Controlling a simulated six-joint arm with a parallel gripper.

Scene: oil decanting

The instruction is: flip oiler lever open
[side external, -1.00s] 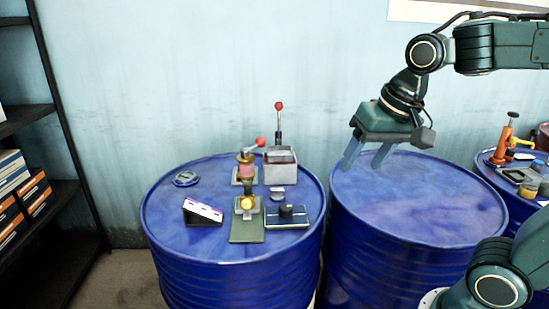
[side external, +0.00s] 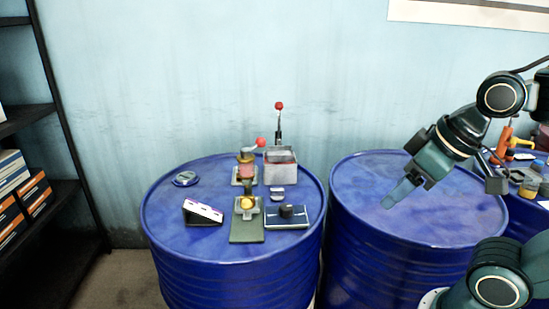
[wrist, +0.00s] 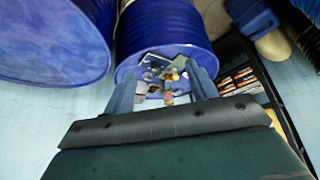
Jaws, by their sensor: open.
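The oiler (side external: 246,171), with a reddish glass body, stands upright on the left blue drum. Its lever (side external: 250,147) sticks out to the right at a slight upward slant and ends in a red ball. My gripper (side external: 392,198) is over the middle drum, well to the right of the oiler and touching nothing. In the wrist view my gripper (wrist: 163,76) is open and empty, its fingers apart. The items on the drum show small between them, and the lever is too small to make out there.
The middle drum's top (side external: 450,215) is bare. A shelf (side external: 62,150) stands at left.

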